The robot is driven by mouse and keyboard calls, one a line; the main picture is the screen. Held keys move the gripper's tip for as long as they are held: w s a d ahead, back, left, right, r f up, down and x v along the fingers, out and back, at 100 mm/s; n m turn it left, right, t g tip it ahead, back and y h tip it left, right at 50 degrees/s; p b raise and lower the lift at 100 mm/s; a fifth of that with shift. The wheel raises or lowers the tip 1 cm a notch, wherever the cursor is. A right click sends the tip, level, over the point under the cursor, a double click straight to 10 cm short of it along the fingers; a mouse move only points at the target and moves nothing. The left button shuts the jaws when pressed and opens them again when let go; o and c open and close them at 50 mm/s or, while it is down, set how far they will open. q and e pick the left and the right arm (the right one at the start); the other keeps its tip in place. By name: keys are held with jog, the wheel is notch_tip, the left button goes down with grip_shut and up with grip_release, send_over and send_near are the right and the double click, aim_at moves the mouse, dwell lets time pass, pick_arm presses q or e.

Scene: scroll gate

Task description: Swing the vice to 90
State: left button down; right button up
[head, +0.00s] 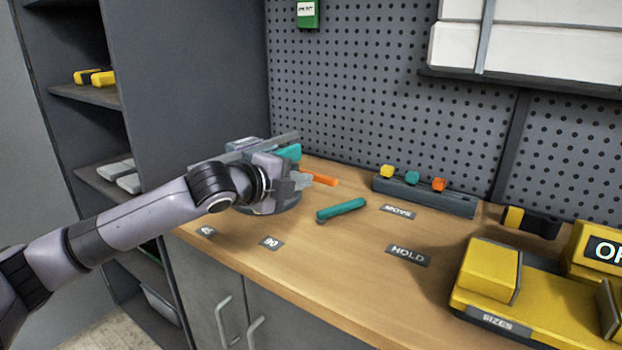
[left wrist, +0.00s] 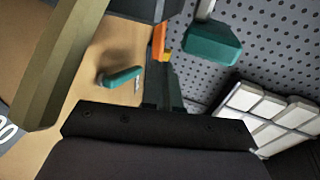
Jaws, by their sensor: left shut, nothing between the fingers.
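The grey vice (head: 272,204) stands on its round base at the left end of the wooden bench, partly hidden behind my left arm. A teal part (head: 288,152) shows at its top, and an orange bar (head: 322,179) sticks out to the right. My left gripper (head: 298,183) is shut and empty, right beside the vice on its near side; I cannot tell whether it touches. Plates marked 45 (head: 206,231) and 90 (head: 270,242) lie near the bench's front edge.
A teal handle (head: 341,209) lies on the bench right of the vice. A grey rack (head: 425,196) with coloured knobs stands behind, near the MOVE (head: 398,212) and HOLD (head: 408,255) plates. A yellow SIZES tray (head: 490,318) fills the right. The front middle is clear.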

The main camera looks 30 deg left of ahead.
aim_at(323, 176)
pick_arm(q)
jog(key=shift+x, duration=1.8)
jog(key=shift+w+d+r+n+y+p, duration=0.15)
jog(key=shift+w+n+y+p, duration=0.15)
jog(key=shift+n+y+p, duration=0.35)
jog(key=shift+w+n+y+p, duration=0.5)
jog(key=shift+n+y+p, duration=0.05)
jog(key=shift+y+p, duration=0.3)
jog(key=shift+w+y, duration=0.15)
jog(key=shift+y, duration=0.15)
